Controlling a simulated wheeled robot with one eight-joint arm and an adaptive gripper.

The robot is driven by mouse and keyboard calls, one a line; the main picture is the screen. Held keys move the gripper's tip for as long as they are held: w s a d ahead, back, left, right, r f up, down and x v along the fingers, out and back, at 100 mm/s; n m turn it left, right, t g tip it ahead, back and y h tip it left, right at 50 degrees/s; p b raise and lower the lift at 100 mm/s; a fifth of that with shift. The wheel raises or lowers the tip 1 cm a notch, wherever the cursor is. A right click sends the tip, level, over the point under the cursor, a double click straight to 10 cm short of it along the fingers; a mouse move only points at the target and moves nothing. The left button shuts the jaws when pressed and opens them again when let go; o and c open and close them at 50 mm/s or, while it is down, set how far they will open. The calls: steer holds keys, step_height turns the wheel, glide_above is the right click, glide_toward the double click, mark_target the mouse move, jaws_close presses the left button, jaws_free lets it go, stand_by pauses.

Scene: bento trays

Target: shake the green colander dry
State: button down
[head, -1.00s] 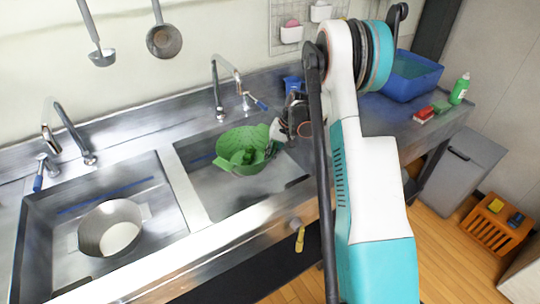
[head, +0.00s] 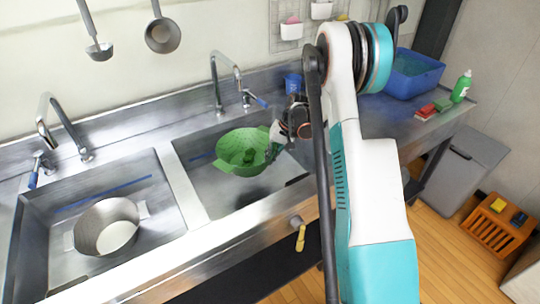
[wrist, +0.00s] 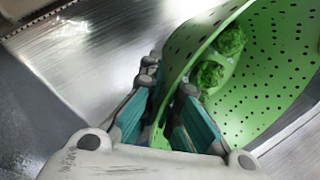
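The green colander (head: 236,163) is over the right sink basin, and I cannot tell whether it touches the bottom. In the wrist view the perforated colander (wrist: 262,88) is tilted, with two green florets (wrist: 229,42) inside it. My gripper (wrist: 168,128) is shut on the colander's near rim or handle, its teal finger pads on either side. In the head view my gripper (head: 276,146) is at the colander's right side, partly hidden by my arm.
A grey pot (head: 105,229) sits in the left basin. Faucets (head: 218,85) stand behind both basins. A blue tub (head: 411,77), a green bottle (head: 462,86) and sponges (head: 425,112) are on the right counter. Ladles (head: 98,50) hang on the wall.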

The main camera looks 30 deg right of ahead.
steer(key=shift+r+p, duration=0.75)
steer(key=shift+r, duration=0.5)
steer(key=shift+f+b, duration=1)
steer(key=shift+f, duration=0.4)
steer(key=shift+r, duration=0.1)
